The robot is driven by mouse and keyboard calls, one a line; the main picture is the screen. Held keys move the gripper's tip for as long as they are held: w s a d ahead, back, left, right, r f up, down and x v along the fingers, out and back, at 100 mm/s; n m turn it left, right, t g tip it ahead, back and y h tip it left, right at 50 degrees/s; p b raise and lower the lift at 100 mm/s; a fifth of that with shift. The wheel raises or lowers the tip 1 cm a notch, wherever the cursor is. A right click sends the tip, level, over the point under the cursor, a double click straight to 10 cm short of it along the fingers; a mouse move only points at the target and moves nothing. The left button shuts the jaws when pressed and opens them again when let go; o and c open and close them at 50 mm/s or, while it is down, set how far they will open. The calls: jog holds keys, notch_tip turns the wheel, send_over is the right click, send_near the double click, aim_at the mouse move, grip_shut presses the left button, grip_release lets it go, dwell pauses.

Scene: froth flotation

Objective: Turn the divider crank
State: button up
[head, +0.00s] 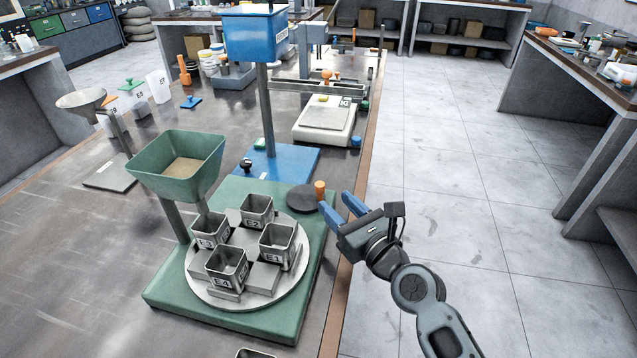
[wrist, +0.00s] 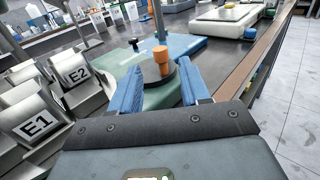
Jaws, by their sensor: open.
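The divider is a green base (head: 180,292) with a round grey turntable (head: 208,293) carrying several square metal cups, and a green hopper (head: 175,160) above. Its crank is a dark disc (head: 302,198) with an upright orange handle (head: 320,190) at the base's right back corner. In the wrist view the orange handle (wrist: 160,56) stands in line with the gap between my blue fingers. My gripper (head: 335,205) is open and empty, its fingertips close to the handle at its right side. It also shows in the wrist view (wrist: 159,77). Whether the fingers touch the handle cannot be told.
A blue hopper (head: 250,35) on a post and blue base stands behind the divider. A white scale (head: 325,120) is farther back. A funnel stand (head: 82,103) is at left. The bench edge (head: 349,222) runs past my gripper, with open floor to the right.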

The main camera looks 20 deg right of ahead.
aim_at(323, 189)
jog(key=w, duration=0.5)
jog(key=w+a, duration=0.1)
jog(key=w, duration=0.1)
jog(key=shift+w, duration=0.2)
jog(key=shift+b, duration=0.3)
grip_shut()
